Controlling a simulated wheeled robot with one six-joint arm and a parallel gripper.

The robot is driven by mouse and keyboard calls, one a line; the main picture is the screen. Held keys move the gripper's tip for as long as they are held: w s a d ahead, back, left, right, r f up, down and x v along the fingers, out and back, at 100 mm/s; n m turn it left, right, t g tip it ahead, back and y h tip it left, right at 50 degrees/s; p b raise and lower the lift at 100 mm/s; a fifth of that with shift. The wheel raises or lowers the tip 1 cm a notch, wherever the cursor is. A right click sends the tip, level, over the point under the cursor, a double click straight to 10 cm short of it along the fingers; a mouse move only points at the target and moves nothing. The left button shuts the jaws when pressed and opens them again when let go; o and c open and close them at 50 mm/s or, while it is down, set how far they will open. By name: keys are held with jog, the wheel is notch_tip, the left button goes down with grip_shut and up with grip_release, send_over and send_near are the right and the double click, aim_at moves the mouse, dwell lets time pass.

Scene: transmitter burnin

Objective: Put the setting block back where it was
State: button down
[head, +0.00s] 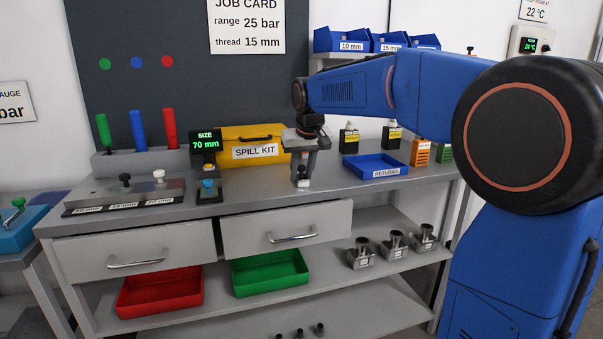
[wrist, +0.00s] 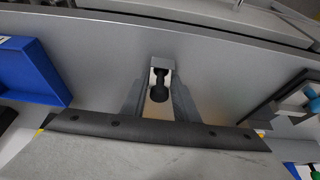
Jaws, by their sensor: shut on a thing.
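My gripper (head: 303,176) points down over the worktop, between the size display and the blue returns tray. It is shut on a small setting block (head: 303,183) with a pale label. In the wrist view the block (wrist: 158,66) shows between the two fingers (wrist: 158,100), with a dark knob on it. Whether the block touches the worktop is hard to tell. A low grey holder (head: 75,210) with several labelled places stands at the left of the worktop. A black knob (head: 125,178) and a white knob (head: 158,174) stand at its middle and right; no knob shows at its left.
The size display (head: 205,140) reads 70 mm. The yellow spill kit (head: 255,135) is behind it. The blue returns tray (head: 375,172) is to the right of my gripper. The worktop's front strip (head: 255,190) is clear. Red, blue and green cylinders stand at the back left.

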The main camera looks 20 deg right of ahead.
jog(key=c, duration=1.4)
grip_release()
jog(key=v, duration=1.2)
jog(key=shift+r, duration=0.1)
